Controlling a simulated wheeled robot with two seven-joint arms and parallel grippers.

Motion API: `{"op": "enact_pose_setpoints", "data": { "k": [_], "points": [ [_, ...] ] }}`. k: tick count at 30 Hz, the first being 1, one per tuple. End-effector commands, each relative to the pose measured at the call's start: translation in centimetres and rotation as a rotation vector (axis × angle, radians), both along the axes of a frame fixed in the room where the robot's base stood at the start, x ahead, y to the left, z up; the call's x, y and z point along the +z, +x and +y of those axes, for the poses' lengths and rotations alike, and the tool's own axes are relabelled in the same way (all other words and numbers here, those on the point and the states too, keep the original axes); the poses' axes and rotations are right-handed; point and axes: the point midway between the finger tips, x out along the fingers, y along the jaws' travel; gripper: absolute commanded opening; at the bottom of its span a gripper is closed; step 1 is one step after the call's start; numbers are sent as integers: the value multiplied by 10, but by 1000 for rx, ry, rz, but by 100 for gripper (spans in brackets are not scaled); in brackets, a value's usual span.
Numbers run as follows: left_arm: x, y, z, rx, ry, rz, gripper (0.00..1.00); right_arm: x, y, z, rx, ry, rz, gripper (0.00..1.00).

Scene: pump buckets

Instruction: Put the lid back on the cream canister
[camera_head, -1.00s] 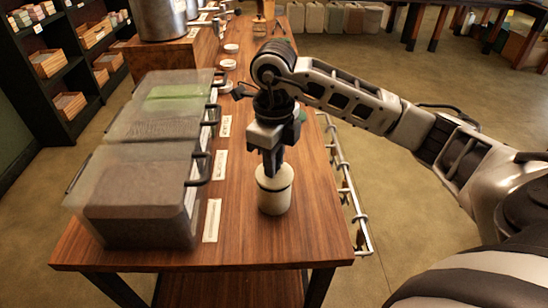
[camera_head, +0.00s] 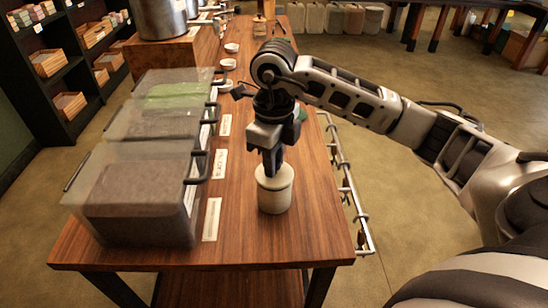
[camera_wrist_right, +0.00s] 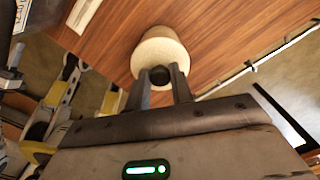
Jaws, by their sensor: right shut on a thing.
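The cream canister (camera_head: 274,196) stands upright on the wooden table near its front right. Its lid (camera_head: 262,176) sits at the canister's top, under my right gripper (camera_head: 273,172). In the right wrist view, my right gripper (camera_wrist_right: 161,78) is shut on the dark round knob of the lid, and the pale lid and canister (camera_wrist_right: 160,48) lie just beyond the fingertips. I cannot tell whether the lid is fully seated, since the fingers hide part of it. My left gripper is not in view.
Clear bins (camera_head: 140,195) with dark handles fill the table's left side, with white label cards (camera_head: 212,218) beside them. A metal rail (camera_head: 345,185) runs along the right edge. Small white dishes (camera_head: 229,63) and a large metal pot (camera_head: 162,18) stand farther back. Bare wood surrounds the canister.

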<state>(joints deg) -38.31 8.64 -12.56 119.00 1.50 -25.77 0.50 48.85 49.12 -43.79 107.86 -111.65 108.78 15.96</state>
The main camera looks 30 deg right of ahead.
Motion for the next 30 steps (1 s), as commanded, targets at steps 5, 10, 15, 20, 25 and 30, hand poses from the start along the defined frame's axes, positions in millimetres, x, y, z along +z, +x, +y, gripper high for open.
{"op": "enact_pose_setpoints", "data": {
  "k": [5, 10, 15, 20, 25, 30],
  "points": [
    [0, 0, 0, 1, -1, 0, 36, 0, 0, 0, 0, 0, 0, 13],
    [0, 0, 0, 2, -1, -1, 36, 0, 0, 0, 0, 0, 0, 13],
    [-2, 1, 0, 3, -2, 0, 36, -2, 0, 0, 0, 0, 0, 13],
    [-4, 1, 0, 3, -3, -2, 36, -5, 0, 0, 0, 0, 0, 13],
    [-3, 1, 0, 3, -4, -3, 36, -5, 0, 0, 0, 0, 0, 13],
    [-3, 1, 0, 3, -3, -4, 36, -5, 0, 0, 0, 0, 0, 39]
  ]
}}
